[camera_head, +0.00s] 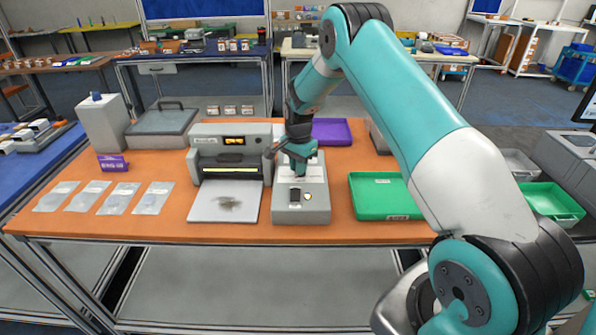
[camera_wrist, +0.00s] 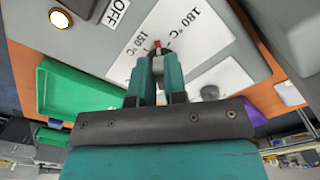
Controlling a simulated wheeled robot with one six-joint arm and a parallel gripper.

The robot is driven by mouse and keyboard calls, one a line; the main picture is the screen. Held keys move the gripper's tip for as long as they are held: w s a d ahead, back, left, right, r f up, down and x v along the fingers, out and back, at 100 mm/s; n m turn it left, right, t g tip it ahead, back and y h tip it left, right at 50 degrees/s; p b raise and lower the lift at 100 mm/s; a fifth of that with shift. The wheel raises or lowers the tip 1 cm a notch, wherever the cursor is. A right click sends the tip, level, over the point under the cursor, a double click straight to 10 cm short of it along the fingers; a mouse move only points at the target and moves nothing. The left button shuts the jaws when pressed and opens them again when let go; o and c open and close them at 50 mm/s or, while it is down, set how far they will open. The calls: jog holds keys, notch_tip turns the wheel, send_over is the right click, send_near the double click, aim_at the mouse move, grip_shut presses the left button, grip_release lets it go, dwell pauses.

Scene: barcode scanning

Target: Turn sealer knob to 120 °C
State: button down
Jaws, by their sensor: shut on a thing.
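The grey control box (camera_head: 302,206) stands on the orange table to the right of the sealer (camera_head: 229,155), with its temperature panel partly hidden under my gripper (camera_head: 297,168) in the head view. In the wrist view my gripper (camera_wrist: 157,62) points at the white temperature panel (camera_wrist: 192,32). Its fingers are shut on the knob, which is mostly hidden between them. The red tip of the knob (camera_wrist: 157,44) shows just beyond the fingertips, between two printed temperature labels. An OFF label (camera_wrist: 115,12) is nearby.
A lit round button (camera_wrist: 60,19) is on the box. A green tray (camera_head: 378,196) stands to its right, a purple tray (camera_head: 332,131) behind it. Clear bags (camera_head: 105,198) lie at the left. The table's front edge is mostly clear.

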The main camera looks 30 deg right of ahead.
jog(key=n+b, duration=0.1)
jog(key=n, duration=0.2)
jog(key=n+b, duration=0.1)
jog(key=n, duration=0.2)
jog(key=shift+s+d+b, duration=0.15)
jog(key=shift+s+b, duration=0.05)
jog(key=shift+b, duration=0.2)
jog(key=n+b, duration=0.1)
jog(key=n, duration=0.5)
jog(key=shift+s+d+n+b, duration=0.1)
jog(key=shift+d+n+b, duration=0.1)
jog(key=shift+n+b, duration=0.2)
jog(key=n, duration=0.4)
jog(key=shift+d+b, duration=0.2)
jog(key=shift+b, duration=0.2)
jog(key=shift+d+n, duration=0.15)
jog(key=shift+n, duration=2.35)
jog(key=shift+r, duration=0.1)
jog(key=c, duration=1.2)
grip_release()
jog(key=shift+o, duration=0.2)
jog(key=shift+b, duration=0.3)
